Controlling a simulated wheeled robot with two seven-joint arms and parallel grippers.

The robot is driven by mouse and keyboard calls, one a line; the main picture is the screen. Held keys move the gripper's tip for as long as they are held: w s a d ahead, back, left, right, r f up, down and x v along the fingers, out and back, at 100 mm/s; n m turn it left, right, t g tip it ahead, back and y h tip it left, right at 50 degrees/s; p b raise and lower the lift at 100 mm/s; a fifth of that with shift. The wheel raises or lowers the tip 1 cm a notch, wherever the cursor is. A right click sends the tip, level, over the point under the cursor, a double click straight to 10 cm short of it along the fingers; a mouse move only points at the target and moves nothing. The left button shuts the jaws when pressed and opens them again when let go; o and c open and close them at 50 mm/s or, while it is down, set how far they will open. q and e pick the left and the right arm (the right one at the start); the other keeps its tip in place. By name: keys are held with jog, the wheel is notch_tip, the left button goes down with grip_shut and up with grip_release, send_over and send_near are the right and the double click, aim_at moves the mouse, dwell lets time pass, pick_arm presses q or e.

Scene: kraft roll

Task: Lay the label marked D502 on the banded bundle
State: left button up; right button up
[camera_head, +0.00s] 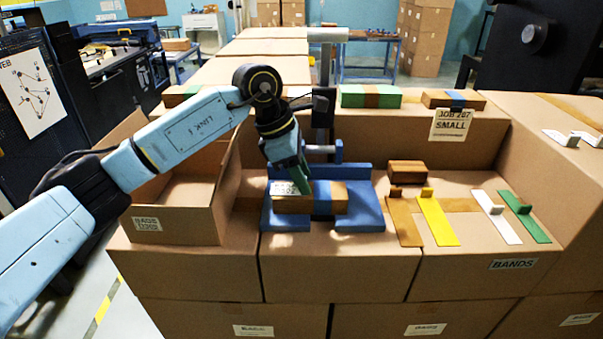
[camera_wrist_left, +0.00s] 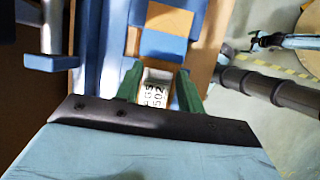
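The banded bundle (camera_head: 334,205) is a stack of tan slats with a blue band, lying on the blue fixture (camera_head: 371,219). The white label (camera_head: 282,187), its print ending in 502, is at the bundle's left end. My left gripper (camera_head: 304,186) is over that end, green fingers pointing down. In the wrist view the label (camera_wrist_left: 156,90) sits between the fingertips (camera_wrist_left: 159,85), beside the blue band (camera_wrist_left: 164,47). Whether the fingers press on it or stand clear, I cannot tell. A light-blue arm with a dark end, perhaps my right, shows small in the wrist view.
An open carton (camera_head: 180,218) stands left of the fixture. On the right lie a brown block (camera_head: 407,172) and brown, yellow (camera_head: 438,222), white and green (camera_head: 524,217) strips. Banded bundles (camera_head: 371,96) sit on the box ledge behind.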

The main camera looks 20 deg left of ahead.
aim_at(278, 189)
pick_arm(q)
jog(key=shift+o, duration=0.6)
jog(key=shift+r, duration=0.25)
jog(key=b+v, duration=0.1)
jog(key=v, duration=1.1)
jog(key=shift+b, duration=0.3)
jog(key=shift+a+f, duration=0.1)
